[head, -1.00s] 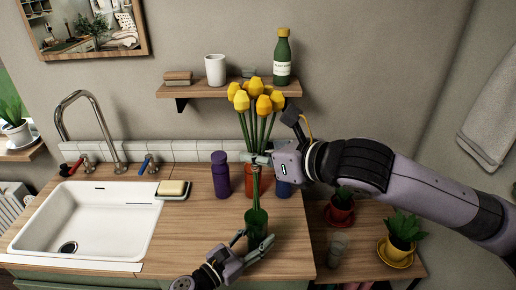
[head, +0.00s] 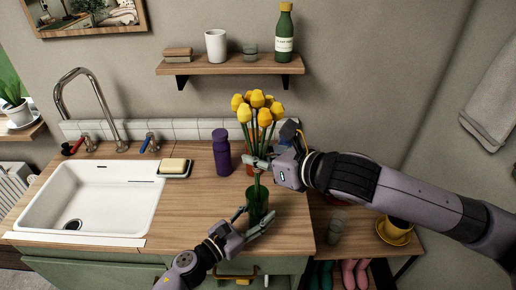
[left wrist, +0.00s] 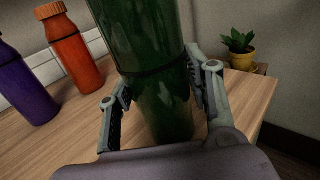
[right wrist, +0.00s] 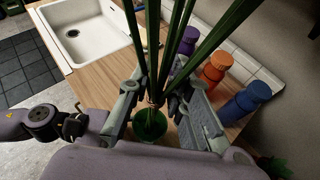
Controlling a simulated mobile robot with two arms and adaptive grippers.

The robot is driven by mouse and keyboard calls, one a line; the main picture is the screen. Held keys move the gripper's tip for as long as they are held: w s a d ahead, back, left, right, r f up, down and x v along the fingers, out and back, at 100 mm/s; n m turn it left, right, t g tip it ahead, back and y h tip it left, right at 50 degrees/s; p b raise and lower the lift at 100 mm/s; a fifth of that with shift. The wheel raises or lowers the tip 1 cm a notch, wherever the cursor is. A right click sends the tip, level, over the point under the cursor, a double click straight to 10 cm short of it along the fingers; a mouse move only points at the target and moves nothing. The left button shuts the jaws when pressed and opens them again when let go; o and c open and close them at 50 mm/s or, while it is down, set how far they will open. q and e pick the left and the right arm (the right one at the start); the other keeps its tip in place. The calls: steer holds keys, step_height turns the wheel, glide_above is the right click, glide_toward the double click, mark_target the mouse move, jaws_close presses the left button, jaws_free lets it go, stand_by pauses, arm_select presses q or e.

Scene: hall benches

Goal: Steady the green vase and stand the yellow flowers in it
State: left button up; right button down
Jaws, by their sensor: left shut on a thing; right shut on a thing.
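The green vase (head: 258,196) stands upright near the front edge of the wooden counter. My left gripper (head: 248,222) is shut around it; in the left wrist view the dark green glass (left wrist: 150,60) sits between both fingers. The yellow flowers (head: 258,104) are upright above the vase. My right gripper (head: 259,163) is shut on their green stems (right wrist: 172,45). In the right wrist view the stems run down between the fingers to the vase mouth (right wrist: 149,124). The lower ends appear inside the vase, but how deep is hard to tell.
A purple bottle (head: 221,153) stands left of the flowers. An orange bottle (left wrist: 76,50) and a blue bottle (right wrist: 247,98) stand behind my right gripper. The sink (head: 90,195) is at left. A glass (head: 337,224) and a yellow pot (head: 397,230) are on the lower right table.

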mark_target(259, 178)
steer(key=shift+f, duration=3.15)
steer(key=c, duration=1.4)
jaws_free()
steer(key=shift+d, duration=0.1)
steer(key=v, duration=0.8)
